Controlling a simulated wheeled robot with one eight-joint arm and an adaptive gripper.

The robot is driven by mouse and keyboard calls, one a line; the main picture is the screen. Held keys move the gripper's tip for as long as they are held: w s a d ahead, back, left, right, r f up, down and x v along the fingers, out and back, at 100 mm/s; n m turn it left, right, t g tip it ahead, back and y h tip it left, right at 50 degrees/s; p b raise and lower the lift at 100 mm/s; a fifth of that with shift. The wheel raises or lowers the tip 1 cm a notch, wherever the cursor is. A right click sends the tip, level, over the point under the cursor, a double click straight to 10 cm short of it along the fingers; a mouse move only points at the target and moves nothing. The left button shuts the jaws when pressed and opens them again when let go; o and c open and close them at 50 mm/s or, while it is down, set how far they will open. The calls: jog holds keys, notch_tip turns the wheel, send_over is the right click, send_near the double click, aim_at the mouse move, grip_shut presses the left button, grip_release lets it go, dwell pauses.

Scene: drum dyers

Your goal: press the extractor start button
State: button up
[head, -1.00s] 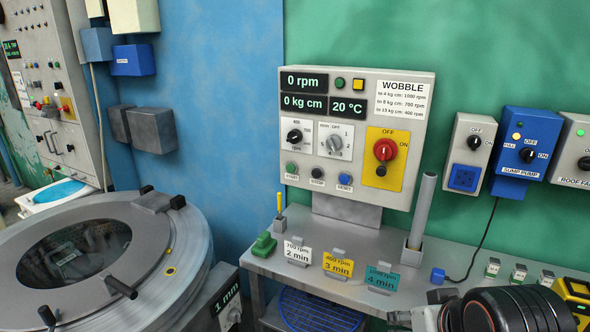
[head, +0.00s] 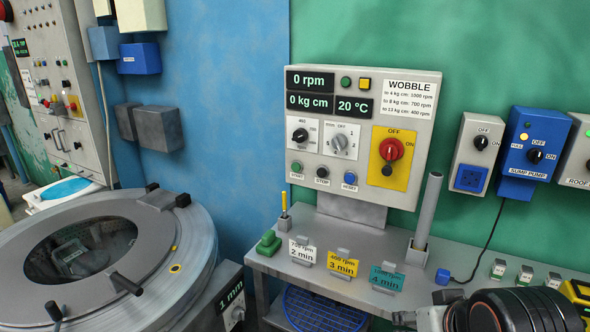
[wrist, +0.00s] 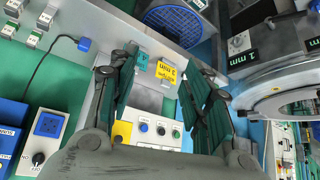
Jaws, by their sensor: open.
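The extractor control panel (head: 330,195) is a pale box on the green wall. Its start button (head: 297,167) is a small green button at the lower left, beside a black stop button (head: 322,171) and a blue reset button (head: 350,177). In the wrist view the panel is upside down, and the green start button (wrist: 176,133) shows between my fingers, near the right one. My gripper (wrist: 161,62) is open and empty, apart from the panel. In the head view my arm shows at the bottom right; my fingers are not clear there.
A shelf (head: 268,262) under the panel holds number cards, a green block (head: 269,243) and a grey upright tube (head: 428,210). A round drum machine (head: 195,240) stands left. A blue sump pump box (head: 533,150) is on the wall right.

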grip_shut()
dwell(1.1)
